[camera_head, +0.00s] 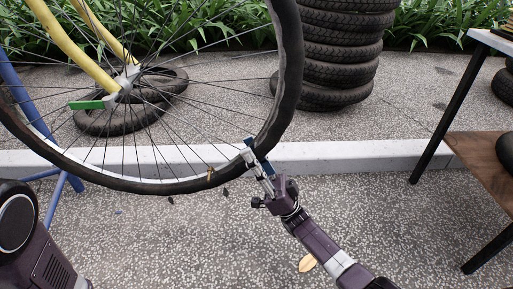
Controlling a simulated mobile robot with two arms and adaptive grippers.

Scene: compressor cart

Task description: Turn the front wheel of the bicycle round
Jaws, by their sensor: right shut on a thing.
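The bicycle's front wheel (148,184) fills the upper left of the head view, with a black tyre, pale rim and thin spokes. It hangs clear of the ground from a yellow fork (68,42), with a green lever (87,104) at the hub. My right gripper (249,149) is at the wheel's lower right. Its fingers are shut on the wheel at the tyre and rim there. The exact contact is small and partly hidden by the fingers. My left gripper is out of view; only a part of my body shows at lower left.
A blue stand leg (28,105) stands at left. A tyre (160,108) lies on the pavement behind the wheel. A tall tyre stack (340,50) stands at the back. A grey kerb (350,153) crosses behind. A shelf table (485,160) is at right. Speckled ground in front is mostly clear.

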